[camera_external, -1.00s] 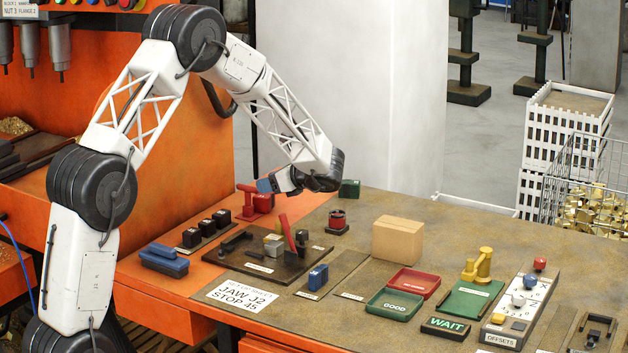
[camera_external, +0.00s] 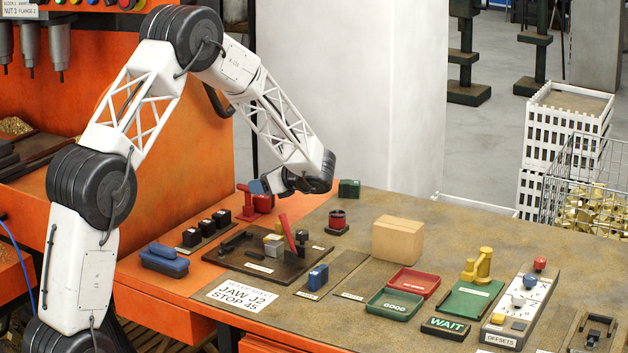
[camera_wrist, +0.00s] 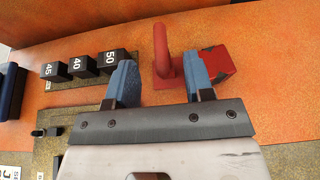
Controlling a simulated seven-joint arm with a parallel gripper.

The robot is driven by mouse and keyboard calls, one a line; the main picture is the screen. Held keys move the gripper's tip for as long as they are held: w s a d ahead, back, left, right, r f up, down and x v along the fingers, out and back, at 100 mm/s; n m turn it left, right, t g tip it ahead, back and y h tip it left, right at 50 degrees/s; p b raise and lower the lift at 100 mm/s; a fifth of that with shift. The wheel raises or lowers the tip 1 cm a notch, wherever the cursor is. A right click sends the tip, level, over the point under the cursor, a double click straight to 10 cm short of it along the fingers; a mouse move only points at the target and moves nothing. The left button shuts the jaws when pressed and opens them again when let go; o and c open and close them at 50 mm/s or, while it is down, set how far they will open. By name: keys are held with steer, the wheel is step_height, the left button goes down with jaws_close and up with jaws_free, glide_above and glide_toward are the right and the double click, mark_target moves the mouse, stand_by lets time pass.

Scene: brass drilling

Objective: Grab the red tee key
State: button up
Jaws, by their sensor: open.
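The red tee key (camera_external: 243,201) stands at a red block (camera_external: 263,202) on the orange bench top, at the back left of the bench. In the wrist view the red key (camera_wrist: 162,48) shows as an upright rounded bar beside the red block (camera_wrist: 217,63). My gripper (camera_external: 258,187) is just above and right of the key in the external view. Its two blue fingertips are apart in the wrist view (camera_wrist: 161,80), with the key's bar between them in the picture. The right fingertip covers part of the block. Contact with the key is not visible.
Black blocks marked 45, 40 and 50 (camera_wrist: 83,66) stand left of the key. A dark fixture plate (camera_external: 262,268) with a slanted red lever (camera_external: 287,232) lies in front. A red and black round part (camera_external: 337,221) stands to the right.

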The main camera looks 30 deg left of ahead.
mark_target(248, 201)
steer(key=shift+x, duration=2.55)
steer(key=shift+r, duration=0.1)
steer(key=shift+c, duration=0.2)
jaws_close()
